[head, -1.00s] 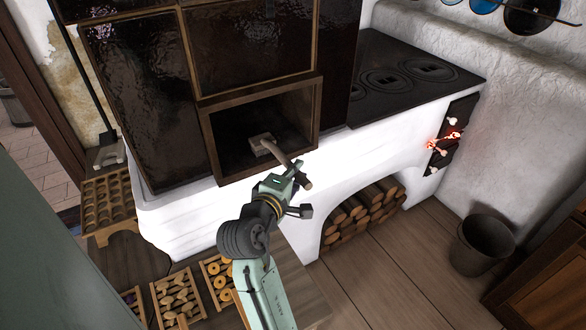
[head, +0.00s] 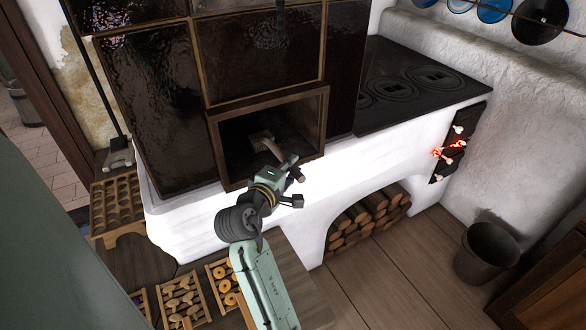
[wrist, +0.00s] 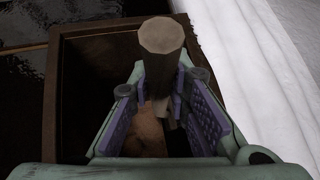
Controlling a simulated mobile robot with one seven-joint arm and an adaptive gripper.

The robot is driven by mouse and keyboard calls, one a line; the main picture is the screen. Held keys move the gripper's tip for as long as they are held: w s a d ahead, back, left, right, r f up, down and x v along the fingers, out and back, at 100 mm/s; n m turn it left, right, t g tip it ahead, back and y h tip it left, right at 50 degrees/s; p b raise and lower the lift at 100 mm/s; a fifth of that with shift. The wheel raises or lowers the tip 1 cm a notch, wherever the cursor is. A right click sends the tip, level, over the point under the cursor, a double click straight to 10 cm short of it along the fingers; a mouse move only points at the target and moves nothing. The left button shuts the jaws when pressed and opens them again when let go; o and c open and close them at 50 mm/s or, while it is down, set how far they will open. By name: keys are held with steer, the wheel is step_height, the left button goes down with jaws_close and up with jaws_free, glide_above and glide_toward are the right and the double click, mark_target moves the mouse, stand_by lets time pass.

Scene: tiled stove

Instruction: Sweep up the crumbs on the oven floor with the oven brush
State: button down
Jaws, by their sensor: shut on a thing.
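My gripper (head: 284,172) is at the mouth of the open oven (head: 228,165) and is shut on the wooden handle of the oven brush (head: 262,141). The brush head lies inside the oven, toward the left of the opening. The handle's butt end sticks out past the fingers. In the wrist view the round handle end (wrist: 162,36) stands up between the two purple-padded fingers (wrist: 160,115). I cannot make out crumbs on the dark oven floor. The gripper hides part of the opening's lower right.
A wooden frame (head: 322,115) edges the oven opening. A black stove top (head: 415,85) lies to the right, with glowing embers (head: 450,148) at its end. Trays of baked goods (head: 180,298) stand at lower left. A bucket (head: 487,252) stands on the floor at right.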

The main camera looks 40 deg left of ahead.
mark_target(303, 176)
steer(key=shift+w+a+r, duration=0.1)
steer(key=shift+w+a, duration=0.1)
steer(key=shift+a, duration=0.4)
steer(key=shift+s+d+p, duration=0.2)
steer(key=shift+s+d, duration=0.25)
steer(key=shift+d, duration=0.65)
steer(key=shift+s+d+p, duration=0.2)
steer(key=shift+s+d, duration=0.2)
steer(key=shift+d, duration=0.7)
steer(key=shift+s+d+p, duration=0.2)
steer(key=shift+s+d, duration=0.25)
steer(key=shift+d, duration=0.65)
steer(key=shift+r+p, duration=0.6)
steer(key=shift+r, duration=0.7)
steer(key=shift+w+f, duration=0.1)
